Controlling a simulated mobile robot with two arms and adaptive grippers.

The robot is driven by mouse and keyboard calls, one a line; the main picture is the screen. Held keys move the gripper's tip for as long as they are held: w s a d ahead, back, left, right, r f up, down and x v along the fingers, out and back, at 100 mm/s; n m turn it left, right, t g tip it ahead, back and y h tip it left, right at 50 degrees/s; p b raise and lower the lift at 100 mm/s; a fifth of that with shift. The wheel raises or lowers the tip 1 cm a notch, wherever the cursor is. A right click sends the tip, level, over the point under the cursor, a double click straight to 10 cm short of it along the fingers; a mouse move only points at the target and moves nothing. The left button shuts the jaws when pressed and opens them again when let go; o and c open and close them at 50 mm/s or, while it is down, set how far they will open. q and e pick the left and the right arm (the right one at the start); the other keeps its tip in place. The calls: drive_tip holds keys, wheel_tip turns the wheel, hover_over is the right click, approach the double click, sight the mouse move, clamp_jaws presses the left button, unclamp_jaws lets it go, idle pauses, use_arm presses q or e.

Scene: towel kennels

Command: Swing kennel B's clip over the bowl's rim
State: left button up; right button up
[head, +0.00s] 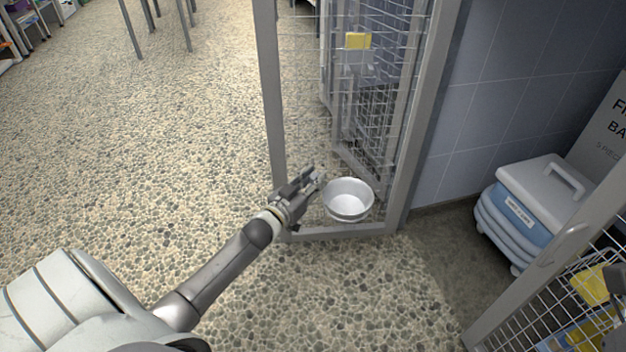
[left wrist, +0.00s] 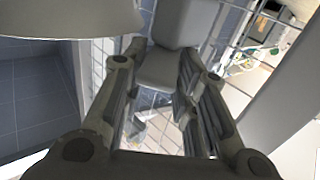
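A pale metal bowl (head: 348,200) sits low at the kennel's barred door, just right of my left gripper (head: 312,183). In the left wrist view, a pale rounded form at upper left looks like the bowl (left wrist: 50,18). My left gripper's fingers (left wrist: 158,75) stand apart there. A grey bent plate (left wrist: 163,68) shows between and beyond the fingertips; it may be the clip, but I cannot tell whether they touch it. The clip cannot be made out in the head view, where the gripper covers the bowl's left side.
The door's grey frame (head: 272,90) rises beside my left gripper. A yellow tag (head: 357,41) hangs behind it on the wire. A white-lidded blue bin (head: 525,205) stands at right, near another wire door (head: 560,310).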

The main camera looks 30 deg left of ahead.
use_arm(q)
drive_tip(key=shift+c, duration=0.9)
drive_tip(key=shift+d+r+y+p, duration=0.1)
drive_tip(key=shift+y+p, duration=0.2)
drive_tip(key=shift+y, duration=0.1)
drive_tip(key=shift+n+y, duration=0.3)
drive_tip(key=shift+n, duration=0.1)
drive_tip(key=shift+w+r+n+g+y+p, duration=0.15)
drive_tip(key=shift+n+g+y+p, duration=0.25)
drive_tip(key=shift+n+y, duration=1.4)
drive_tip(key=shift+d+y, duration=0.1)
drive_tip(key=shift+y, duration=0.7)
drive_tip(key=o, duration=1)
drive_tip(key=shift+f, duration=0.2)
